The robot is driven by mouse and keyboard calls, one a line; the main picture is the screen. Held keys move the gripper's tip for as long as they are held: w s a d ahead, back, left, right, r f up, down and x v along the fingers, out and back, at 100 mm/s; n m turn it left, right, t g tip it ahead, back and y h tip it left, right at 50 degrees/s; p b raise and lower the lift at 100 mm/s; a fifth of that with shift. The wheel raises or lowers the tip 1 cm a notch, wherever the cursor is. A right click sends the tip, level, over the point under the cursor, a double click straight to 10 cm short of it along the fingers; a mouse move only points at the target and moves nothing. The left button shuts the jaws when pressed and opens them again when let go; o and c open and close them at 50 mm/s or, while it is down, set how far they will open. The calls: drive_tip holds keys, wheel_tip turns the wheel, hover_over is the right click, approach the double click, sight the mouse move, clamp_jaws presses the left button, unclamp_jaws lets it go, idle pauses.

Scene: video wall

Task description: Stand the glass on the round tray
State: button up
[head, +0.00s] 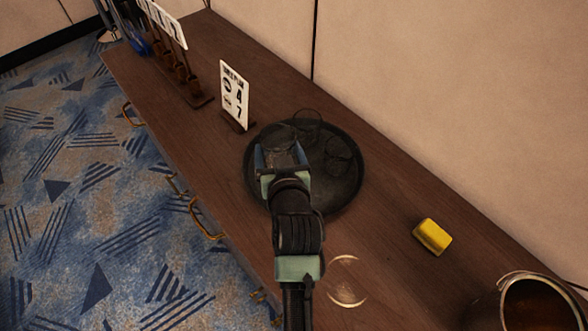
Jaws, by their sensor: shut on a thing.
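The round tray (340,197) is dark and lies on the brown wooden counter. My gripper (281,155) is over the left part of the tray, shut on a clear glass (280,137). I cannot tell whether the held glass touches the tray or hangs just above it. Two other clear glasses are on the tray: one at the back (308,124) and one to the right (338,153). My gripper and arm hide the tray's front left part.
A white sign (235,94) stands behind the tray, with a row of similar cards (166,24) farther back. A yellow sponge-like block (432,236) and a metal pot (530,305) are to the right. A pale ring (347,304) shows near my arm. A wall borders the counter.

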wheel_tip(320, 180, down, 8)
drive_tip(key=shift+f+b, duration=0.2)
drive_tip(key=shift+b, duration=0.1)
drive_tip(key=shift+f, duration=0.1)
drive_tip(key=shift+f, duration=0.15)
drive_tip(key=o, duration=1.6)
drive_tip(key=shift+c, duration=0.2)
